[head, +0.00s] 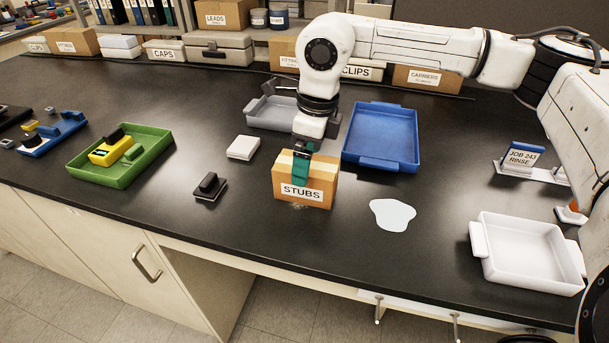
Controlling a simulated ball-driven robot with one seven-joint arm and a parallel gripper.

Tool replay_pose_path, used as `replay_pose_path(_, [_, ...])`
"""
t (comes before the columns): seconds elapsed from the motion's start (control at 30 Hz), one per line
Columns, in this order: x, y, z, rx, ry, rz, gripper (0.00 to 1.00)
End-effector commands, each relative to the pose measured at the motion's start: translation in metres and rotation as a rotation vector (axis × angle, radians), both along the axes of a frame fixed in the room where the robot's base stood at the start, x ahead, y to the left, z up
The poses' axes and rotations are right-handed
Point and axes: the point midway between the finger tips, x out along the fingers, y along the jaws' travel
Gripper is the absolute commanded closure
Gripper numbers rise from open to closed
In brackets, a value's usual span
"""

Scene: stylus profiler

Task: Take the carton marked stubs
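A brown cardboard carton (322,190) with a white label reading STUBS is near the middle of the black bench, close to its front edge. My gripper (302,165) is directly over it, pointing down. One green finger overlaps the carton's top and front face just above the label. The other finger is mostly hidden, so I cannot tell whether the fingers are shut on the carton, or whether its base is clear of the bench. Another carton (72,38) at the back left also has a label that seems to read STUBS.
A pale puddle (392,214) lies just right of the front carton. A blue tray (381,130) is behind, a white tray (520,250) at right. A black block (209,187), a white block (243,147) and a green tray (85,175) are left. Labelled boxes line the back.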

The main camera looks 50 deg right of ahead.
Motion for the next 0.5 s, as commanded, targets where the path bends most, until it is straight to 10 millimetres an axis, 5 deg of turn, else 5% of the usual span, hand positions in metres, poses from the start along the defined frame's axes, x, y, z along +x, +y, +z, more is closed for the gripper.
replay_pose_path(0.5, [0.003, 0.005, -0.053, 0.001, 0.0, 0.0, 0.0])
